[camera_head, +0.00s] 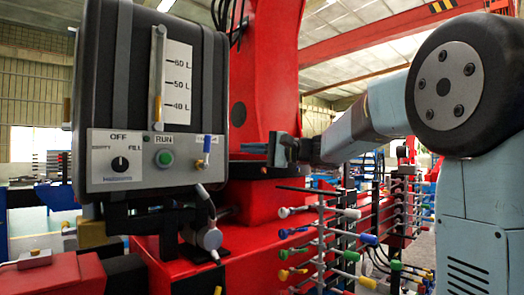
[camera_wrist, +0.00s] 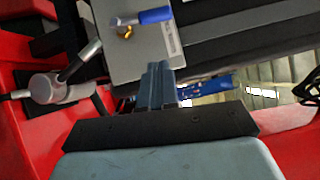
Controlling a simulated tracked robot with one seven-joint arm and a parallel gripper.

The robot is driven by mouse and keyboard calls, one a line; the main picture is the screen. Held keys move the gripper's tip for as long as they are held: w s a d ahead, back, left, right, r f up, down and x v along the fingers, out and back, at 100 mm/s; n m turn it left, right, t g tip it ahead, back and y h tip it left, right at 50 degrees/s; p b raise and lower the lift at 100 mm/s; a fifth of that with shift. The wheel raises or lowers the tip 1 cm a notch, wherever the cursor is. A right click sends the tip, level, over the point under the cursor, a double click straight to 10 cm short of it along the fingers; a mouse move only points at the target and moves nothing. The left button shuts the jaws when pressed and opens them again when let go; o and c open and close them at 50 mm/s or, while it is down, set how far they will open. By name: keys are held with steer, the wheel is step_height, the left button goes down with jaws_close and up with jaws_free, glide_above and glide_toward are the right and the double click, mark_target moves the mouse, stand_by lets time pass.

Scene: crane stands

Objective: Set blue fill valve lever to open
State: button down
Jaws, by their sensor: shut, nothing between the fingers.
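The blue fill valve lever (camera_head: 207,145) sits at the right end of the grey control panel (camera_head: 100,178), with its blue handle roughly upright in the head view. In the wrist view the blue lever (camera_wrist: 154,16) shows a silver stem and a brass fitting at the panel's edge. My gripper (camera_head: 244,147) is to the right of the lever and apart from it, pointing left. In the wrist view my gripper (camera_wrist: 157,68) is shut and empty, its tips near the panel's side. The lever's label is partly hidden behind the handle.
A black tank (camera_head: 105,80) with a level gauge (camera_head: 177,80) stands above the panel. The panel also holds a black knob (camera_head: 120,164) and a green button (camera_head: 165,158). A grey pipe fitting (camera_head: 209,238) hangs below. A rack with coloured handles (camera_head: 320,235) stands right.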

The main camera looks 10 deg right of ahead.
mark_target(223, 145)
steer(key=shift+a+r, duration=0.2)
steer(key=shift+a, duration=1.7)
steer(key=shift+a+r, duration=0.15)
steer(key=shift+a, duration=1.75)
